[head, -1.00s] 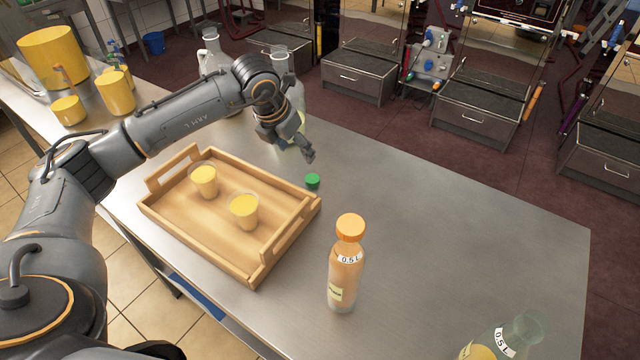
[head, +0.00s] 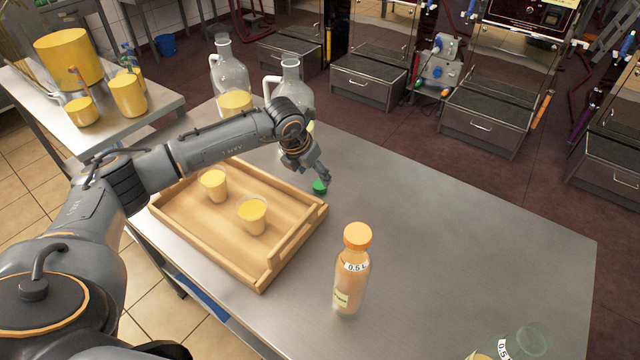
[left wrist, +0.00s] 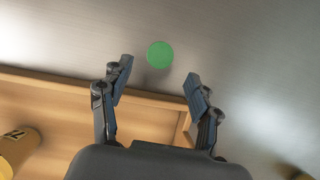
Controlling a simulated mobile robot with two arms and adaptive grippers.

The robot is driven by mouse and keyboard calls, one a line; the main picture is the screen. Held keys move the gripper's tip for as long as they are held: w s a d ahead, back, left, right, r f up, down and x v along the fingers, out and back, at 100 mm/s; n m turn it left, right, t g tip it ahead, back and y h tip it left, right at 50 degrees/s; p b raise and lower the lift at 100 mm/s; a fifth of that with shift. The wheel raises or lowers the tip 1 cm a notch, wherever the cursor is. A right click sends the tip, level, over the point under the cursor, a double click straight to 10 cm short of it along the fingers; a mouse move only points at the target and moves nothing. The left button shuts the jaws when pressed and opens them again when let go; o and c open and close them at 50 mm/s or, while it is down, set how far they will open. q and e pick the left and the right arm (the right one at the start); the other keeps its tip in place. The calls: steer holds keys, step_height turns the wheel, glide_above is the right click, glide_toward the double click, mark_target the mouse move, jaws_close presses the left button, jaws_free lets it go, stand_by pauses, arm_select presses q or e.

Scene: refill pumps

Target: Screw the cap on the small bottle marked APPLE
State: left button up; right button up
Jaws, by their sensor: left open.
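A small green cap (head: 320,188) lies on the steel table just beyond the right corner of the wooden tray. It also shows in the left wrist view (left wrist: 160,55). My left gripper (head: 321,176) is right over the cap in the head view. In the left wrist view, its two fingers (left wrist: 158,70) are apart and empty, with the cap between and a little beyond the tips. A clear small bottle (head: 532,341) with a 0.5 L tag is cut off at the bottom right; its name is not readable. My right gripper is not in view.
A small bottle with an orange cap (head: 350,285) stands in front of the tray. The wooden tray (head: 205,250) holds two cups of yellow liquid. Glass jugs (head: 232,72) stand behind my arm. The table's right side is clear.

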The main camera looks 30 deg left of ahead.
mark_target(319, 185)
arm_select(q)
steer(key=shift+f, duration=0.15)
steer(key=shift+w+f, duration=0.1)
steer(key=shift+f, duration=0.1)
steer(key=shift+p+x, duration=0.8)
steer(key=shift+x, duration=1.6)
steer(key=c, duration=0.8)
